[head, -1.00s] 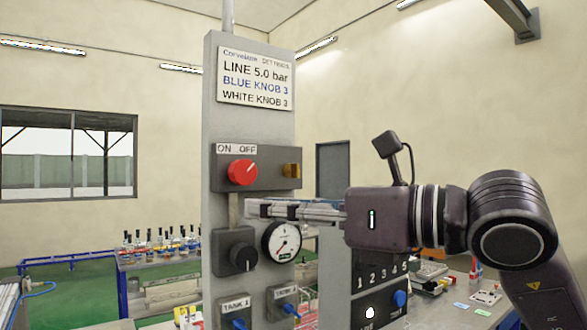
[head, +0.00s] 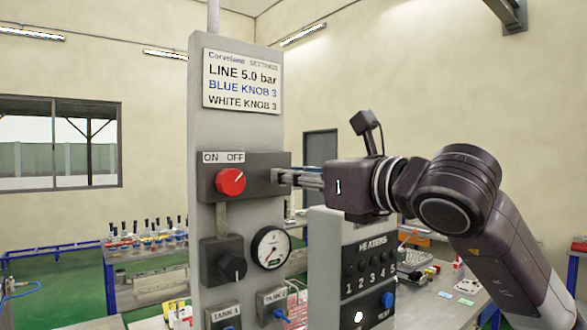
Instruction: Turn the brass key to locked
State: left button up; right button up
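The brass key sat on the right end of the dark switch box (head: 203,179) in the earlier head view. Its place is now covered by the fingertips of my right gripper (head: 282,177), and I cannot see the key or which way it points. The gripper comes in level from the right, with its fingertips at the right end of the box. The fingers are seen from the side, so whether they are apart or closed on the key does not show. My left gripper is out of view.
A red knob (head: 231,181) under an ON OFF label sits left of the fingertips. A black knob (head: 232,267) and a round gauge (head: 270,248) are below. A heater panel (head: 325,262) stands under my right gripper. Blue tank knobs show at the bottom.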

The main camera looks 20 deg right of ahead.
grip_shut()
dwell(0.3)
jog(key=shift+d+f+m+b, duration=0.1)
jog(key=shift+d+m+b, duration=0.05)
jog(key=shift+m+b, duration=4.95)
jog(key=shift+b, duration=0.3)
